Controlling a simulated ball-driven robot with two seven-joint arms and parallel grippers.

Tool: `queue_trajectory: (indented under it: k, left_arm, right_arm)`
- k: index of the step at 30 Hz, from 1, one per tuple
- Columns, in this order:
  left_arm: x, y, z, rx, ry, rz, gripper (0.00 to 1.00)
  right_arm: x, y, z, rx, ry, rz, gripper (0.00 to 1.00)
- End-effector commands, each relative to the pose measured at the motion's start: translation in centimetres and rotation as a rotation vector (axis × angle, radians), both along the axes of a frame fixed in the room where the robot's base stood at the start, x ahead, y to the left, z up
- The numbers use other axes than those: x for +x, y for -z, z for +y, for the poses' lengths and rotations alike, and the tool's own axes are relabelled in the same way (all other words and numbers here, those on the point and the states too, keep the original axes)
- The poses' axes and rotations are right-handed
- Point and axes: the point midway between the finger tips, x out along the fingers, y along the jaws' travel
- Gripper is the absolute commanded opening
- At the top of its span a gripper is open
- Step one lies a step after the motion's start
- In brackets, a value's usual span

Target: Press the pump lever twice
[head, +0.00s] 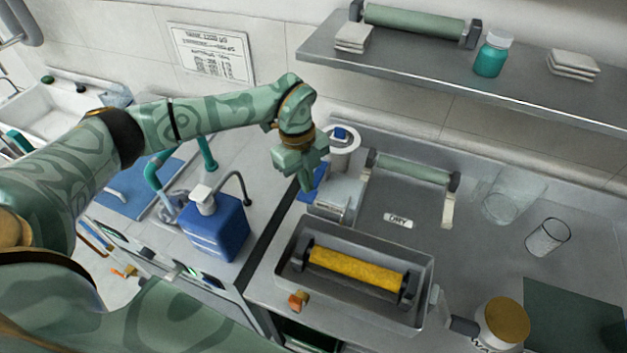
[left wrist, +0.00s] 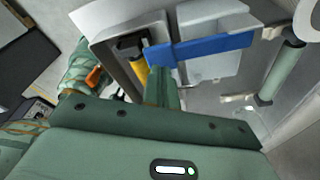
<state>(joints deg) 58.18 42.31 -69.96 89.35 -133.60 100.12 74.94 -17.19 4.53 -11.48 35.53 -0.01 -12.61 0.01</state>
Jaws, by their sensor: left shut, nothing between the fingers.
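A blue lever (head: 313,184), which I take for the pump lever, sits on the left side of a pale grey housing (head: 337,194) behind the grey tray. In the left wrist view the lever (left wrist: 200,47) is a long flat blue bar running across beyond my fingers. My left gripper (head: 306,184) is shut and empty, pointing down at the lever and partly covering it. In the left wrist view its fingertips (left wrist: 161,78) reach the bar's near edge. I cannot tell whether they touch. My right gripper is in neither view.
A grey tray (head: 285,270) holds a yellow roller (head: 357,268). A blue jug (head: 215,232) with a white cap stands left. A green roller (head: 413,168) is behind the tray. Clear beakers (head: 547,237) stand right. A shelf (head: 440,75) overhangs the back.

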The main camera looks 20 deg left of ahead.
Motion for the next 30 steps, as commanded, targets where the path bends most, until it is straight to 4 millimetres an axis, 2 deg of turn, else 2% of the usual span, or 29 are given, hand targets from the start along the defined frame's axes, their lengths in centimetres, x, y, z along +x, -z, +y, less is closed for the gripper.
queue_trajectory:
  k: [27, 30]
  left_arm:
    - [0.0, 3.8, 0.0, 0.0, 0.0, 0.001, 0.0]
    - [0.0, 3.6, 0.0, 0.0, 0.0, 0.001, 0.0]
  right_arm:
    - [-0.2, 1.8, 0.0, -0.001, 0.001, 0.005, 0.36]
    - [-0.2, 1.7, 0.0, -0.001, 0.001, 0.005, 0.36]
